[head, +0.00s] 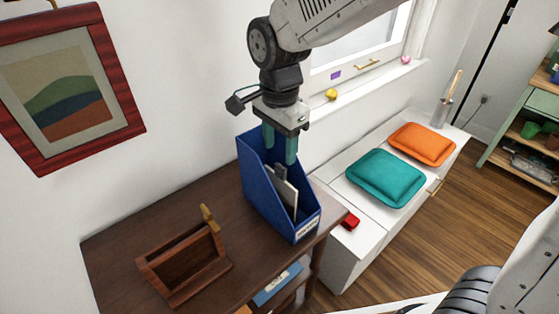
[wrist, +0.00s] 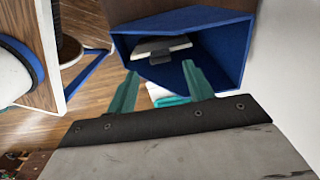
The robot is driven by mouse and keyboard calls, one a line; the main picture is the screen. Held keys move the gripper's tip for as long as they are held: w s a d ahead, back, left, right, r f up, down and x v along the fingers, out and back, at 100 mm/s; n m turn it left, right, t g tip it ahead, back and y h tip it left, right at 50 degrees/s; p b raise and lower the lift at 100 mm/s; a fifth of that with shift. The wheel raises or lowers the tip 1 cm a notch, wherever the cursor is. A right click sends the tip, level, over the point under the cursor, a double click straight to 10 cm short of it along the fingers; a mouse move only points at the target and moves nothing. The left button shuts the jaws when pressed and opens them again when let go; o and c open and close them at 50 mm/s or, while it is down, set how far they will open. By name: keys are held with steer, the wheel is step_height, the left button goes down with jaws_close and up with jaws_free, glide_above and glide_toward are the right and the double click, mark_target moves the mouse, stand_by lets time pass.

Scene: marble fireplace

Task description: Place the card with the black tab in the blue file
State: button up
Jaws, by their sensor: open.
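The blue file (head: 270,205) stands upright on the dark wooden desk, with its open top up. The white card (head: 287,188) with the black tab (head: 281,172) is inside it, leaning between its walls. In the wrist view the card (wrist: 150,50) and its dark tab show within the file's blue walls (wrist: 228,50). My gripper (head: 280,155) is over the file's open top, pointing down. Its teal fingers (wrist: 160,70) are apart with nothing between them, and the card is just below the fingertips. The card's lower part is hidden by the file.
A wooden holder (head: 170,262) with a brass-coloured piece is at the desk's front left. A white bench (head: 335,262) at right carries teal (head: 385,177) and orange (head: 422,143) cushions and a red object (head: 350,221). The wall is close behind the file.

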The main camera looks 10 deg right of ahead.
steer(key=shift+r, duration=2.75)
steer(key=s+d+r+n+t, duration=0.1)
steer(key=s+d+n, duration=1)
steer(key=s+d, duration=0.8)
steer(key=shift+s+d+r, duration=0.25)
steer(key=shift+d+r, duration=0.1)
steer(key=shift+d, duration=0.55)
